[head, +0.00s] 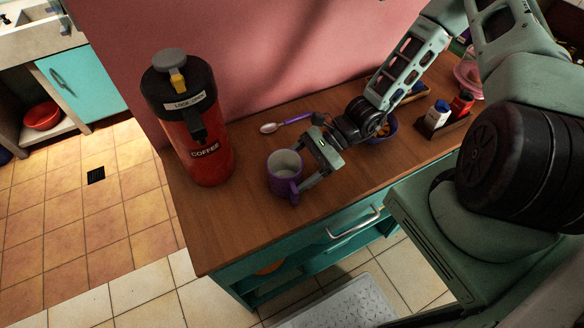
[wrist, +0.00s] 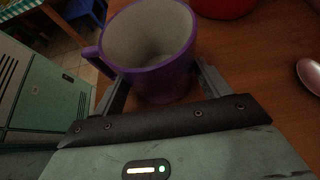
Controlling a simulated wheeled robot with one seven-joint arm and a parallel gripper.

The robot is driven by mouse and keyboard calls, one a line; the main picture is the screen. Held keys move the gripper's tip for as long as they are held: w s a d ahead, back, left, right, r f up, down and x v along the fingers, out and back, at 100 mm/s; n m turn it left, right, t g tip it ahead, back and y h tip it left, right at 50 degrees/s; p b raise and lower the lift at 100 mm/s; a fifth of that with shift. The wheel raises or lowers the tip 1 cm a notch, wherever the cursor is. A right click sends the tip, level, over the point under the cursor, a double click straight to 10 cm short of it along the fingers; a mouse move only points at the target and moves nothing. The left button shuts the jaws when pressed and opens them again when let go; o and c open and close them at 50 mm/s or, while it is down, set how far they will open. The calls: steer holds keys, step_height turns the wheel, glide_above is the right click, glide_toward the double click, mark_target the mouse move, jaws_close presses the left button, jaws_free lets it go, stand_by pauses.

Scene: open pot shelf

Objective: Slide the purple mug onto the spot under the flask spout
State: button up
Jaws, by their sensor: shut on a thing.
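The purple mug (head: 283,178) stands upright on the wooden counter, its pale inside showing from above. In the wrist view the mug (wrist: 160,75) sits between my two fingers, with its handle to the left. My gripper (head: 289,180) is shut on the mug from its right side in the head view. The red and black coffee flask (head: 205,150) stands to the left of the mug, with its black spout (head: 196,128) facing the mug's side. A clear gap of counter separates mug and flask. I cannot make out a marked spot under the spout.
A spoon with a purple handle (head: 287,123) lies behind the mug. A blue bowl (head: 389,130) and a wooden caddy with bottles (head: 441,127) stand to the right. The counter (head: 225,225) is bare in front of the flask, near its front edge.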

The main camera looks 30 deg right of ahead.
steer(key=shift+w+a+b, duration=0.15)
steer(key=shift+a+b, duration=0.05)
steer(key=shift+a, duration=1.4)
steer(key=shift+w+a+b, duration=0.15)
steer(key=shift+w+a, duration=0.05)
steer(key=shift+a, duration=1.35)
steer(key=shift+w+a+b, duration=0.15)
steer(key=shift+a+b, duration=0.05)
steer(key=shift+a, duration=1.4)
steer(key=shift+w+a+r+p, duration=0.1)
steer(key=shift+w+a+p, duration=0.1)
steer(key=shift+a+p, duration=1.15)
steer(key=shift+w+a, duration=0.1)
steer(key=shift+a, duration=1.15)
steer(key=o, duration=0.8)
steer(key=shift+w+d, duration=0.1)
steer(key=shift+d, duration=0.05)
